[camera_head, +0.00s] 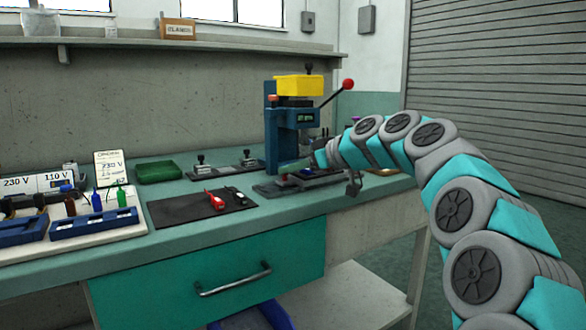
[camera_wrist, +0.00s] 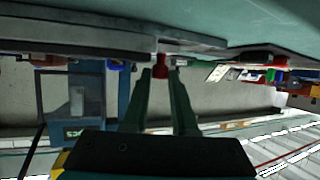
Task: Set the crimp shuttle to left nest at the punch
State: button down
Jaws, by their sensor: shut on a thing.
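The blue punch press (camera_head: 272,135), with a yellow top block and a red-ball lever, stands on the bench. My gripper (camera_head: 294,167) reaches in from the right, low at the front of the press. In the wrist view its two fingers (camera_wrist: 162,82) are on either side of a red knob (camera_wrist: 161,66) and are shut on it. The knob appears to belong to the crimp shuttle at the press base (camera_head: 268,190). The shuttle's body and nests are largely hidden by my arm and the press, so I cannot tell which nest it stands at.
A black mat (camera_head: 178,212) with red-handled pliers (camera_head: 214,200) lies left of the press. A green tray (camera_head: 159,171) and clamp fixtures (camera_head: 225,166) sit behind. A drawer (camera_head: 210,275) is below the bench top.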

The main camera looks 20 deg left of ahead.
aim_at(316, 173)
jog(key=w+d, duration=0.1)
jog(key=w, duration=0.1)
jog(key=w+d, duration=0.2)
jog(key=shift+w+d, duration=0.45)
jog(key=shift+w, duration=0.05)
jog(key=c, duration=0.7)
grip_release()
jog(key=shift+w+d, duration=0.1)
jog(key=v, duration=0.7)
jog(key=shift+d+r, duration=0.15)
jog(key=shift+d, duration=0.15)
